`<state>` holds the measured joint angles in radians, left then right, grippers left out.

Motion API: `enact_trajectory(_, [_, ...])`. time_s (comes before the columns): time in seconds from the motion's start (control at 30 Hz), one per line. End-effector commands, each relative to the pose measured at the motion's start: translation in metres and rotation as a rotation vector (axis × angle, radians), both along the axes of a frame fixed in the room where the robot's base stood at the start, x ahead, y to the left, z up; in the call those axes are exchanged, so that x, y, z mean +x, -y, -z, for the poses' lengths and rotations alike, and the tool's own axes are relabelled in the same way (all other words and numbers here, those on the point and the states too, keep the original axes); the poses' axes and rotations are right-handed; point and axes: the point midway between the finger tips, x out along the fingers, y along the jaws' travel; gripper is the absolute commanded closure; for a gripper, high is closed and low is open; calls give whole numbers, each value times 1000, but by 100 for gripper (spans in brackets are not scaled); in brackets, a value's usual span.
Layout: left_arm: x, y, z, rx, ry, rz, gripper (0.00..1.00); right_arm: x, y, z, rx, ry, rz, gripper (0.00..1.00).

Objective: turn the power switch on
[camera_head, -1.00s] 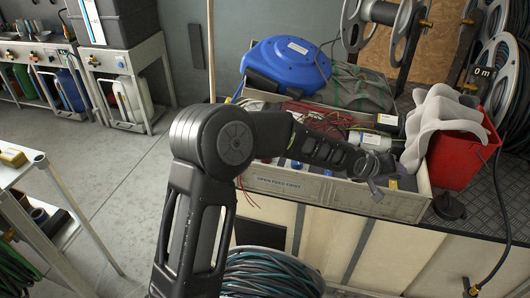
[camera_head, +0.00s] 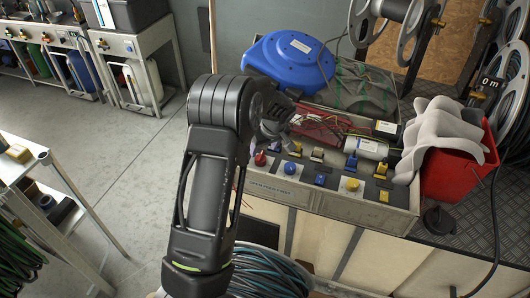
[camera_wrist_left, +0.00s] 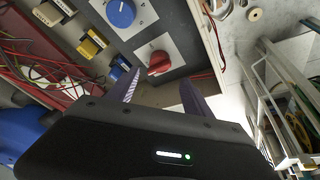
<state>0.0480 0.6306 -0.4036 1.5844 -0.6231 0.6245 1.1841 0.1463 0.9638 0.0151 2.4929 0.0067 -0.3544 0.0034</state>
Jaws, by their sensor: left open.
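A grey control panel (camera_head: 330,197) with several knobs and switches runs along the front of the crate on the bench. A red rotary knob (camera_head: 260,159) is at its left end; it also shows on a white plate in the left wrist view (camera_wrist_left: 158,62). A blue knob (camera_head: 289,168) is beside it, with yellow switches (camera_head: 317,155) further right. I cannot tell from labels which is the power switch. My left gripper (camera_head: 275,127) is above the panel's left end, partly hidden by its arm. In the wrist view its open fingers (camera_wrist_left: 160,92) are empty, near the red knob, apparently not touching it.
Red wires (camera_head: 318,125), a white bottle (camera_head: 366,148) and a blue hose reel (camera_head: 290,60) lie behind the panel. A red bucket (camera_head: 455,170) with grey foam stands at right. A coiled hose (camera_head: 265,275) is below the bench.

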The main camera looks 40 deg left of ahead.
Motion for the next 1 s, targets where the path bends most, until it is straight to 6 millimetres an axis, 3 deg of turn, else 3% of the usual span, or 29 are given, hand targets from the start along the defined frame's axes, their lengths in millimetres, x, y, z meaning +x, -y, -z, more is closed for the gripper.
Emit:
enact_trajectory(0.27, [1, -1, 4, -2, 1, 2, 41, 0, 0, -1, -1, -1, 4, 64])
enact_trajectory(0.73, [12, -21, 62, -3, 0, 3, 41, -2, 1, -17, -5, -8, 7, 64])
enact_trajectory(1.0, [15, -25, 73, -3, 3, 4, 41, -2, 2, -17, -6, -9, 8, 64])
